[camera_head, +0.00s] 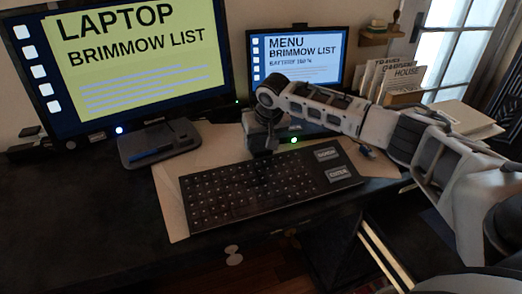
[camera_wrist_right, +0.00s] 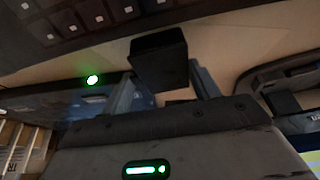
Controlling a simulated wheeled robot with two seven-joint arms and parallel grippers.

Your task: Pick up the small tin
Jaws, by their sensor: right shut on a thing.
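The small tin looks like a small dark box (camera_wrist_right: 159,58) in the right wrist view. It sits between the two fingers of my right gripper (camera_wrist_right: 163,88), which is shut on it. In the head view my right gripper (camera_head: 263,143) points down just behind the back edge of the keyboard. The tin is hard to make out there against the dark gripper. I cannot tell whether it touches the surface below. My left gripper is not in view.
A black keyboard (camera_head: 250,190) lies on a pale mat (camera_head: 168,196) on the dark desk (camera_head: 90,215). A large monitor (camera_head: 130,60) and a smaller screen (camera_head: 300,55) stand behind. Papers and books (camera_head: 405,85) stand at right. The desk's left front is clear.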

